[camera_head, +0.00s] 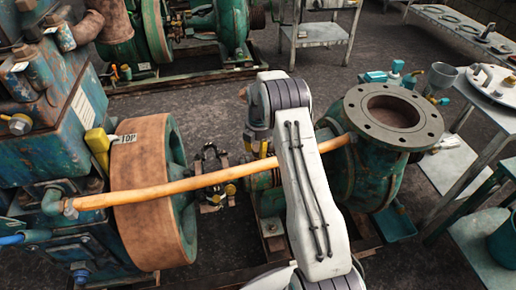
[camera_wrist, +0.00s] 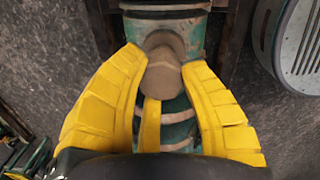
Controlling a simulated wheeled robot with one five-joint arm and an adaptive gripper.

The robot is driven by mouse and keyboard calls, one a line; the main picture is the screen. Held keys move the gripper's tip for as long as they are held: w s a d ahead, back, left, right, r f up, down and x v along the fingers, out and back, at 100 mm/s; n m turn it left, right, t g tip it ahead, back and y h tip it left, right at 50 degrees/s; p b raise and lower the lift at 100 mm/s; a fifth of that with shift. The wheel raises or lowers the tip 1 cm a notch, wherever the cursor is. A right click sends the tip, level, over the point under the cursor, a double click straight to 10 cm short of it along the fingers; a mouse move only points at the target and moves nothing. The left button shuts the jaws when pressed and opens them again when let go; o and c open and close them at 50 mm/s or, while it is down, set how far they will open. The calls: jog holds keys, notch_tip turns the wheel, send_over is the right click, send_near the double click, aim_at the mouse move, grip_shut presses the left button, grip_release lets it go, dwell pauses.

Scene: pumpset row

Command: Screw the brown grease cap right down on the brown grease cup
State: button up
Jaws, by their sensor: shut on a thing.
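In the wrist view, a dull brown round piece (camera_wrist: 162,80), which looks like the brown grease cap, sits between the yellow fingers of my gripper (camera_wrist: 163,72). The fingers are closed in on it from both sides. Another brown rounded part (camera_wrist: 163,42) shows just beyond it, over green metal; I cannot tell whether this is the brown grease cup. The thread and any gap between cap and cup are hidden. In the head view, my white arm covers most of this spot, and the cap and cup cannot be made out there.
An orange pipe (camera_head: 190,186) crosses behind my arm. A brown belt wheel (camera_head: 150,195) stands at left, and a green pump with a round flange (camera_head: 428,125) at right. A metal table (camera_head: 478,160) with loose items is at far right.

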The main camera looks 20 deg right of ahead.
jog(key=shift+f, duration=0.2)
jog(key=shift+f+b, duration=0.85)
jog(key=shift+f, duration=0.3)
jog(key=shift+f, duration=0.1)
dwell(0.5)
dwell(0.8)
jog(key=shift+f+m, duration=0.15)
jog(key=shift+m, duration=0.75)
jog(key=shift+s, duration=0.1)
jog(key=shift+f+m, duration=0.15)
jog(key=shift+m, duration=0.75)
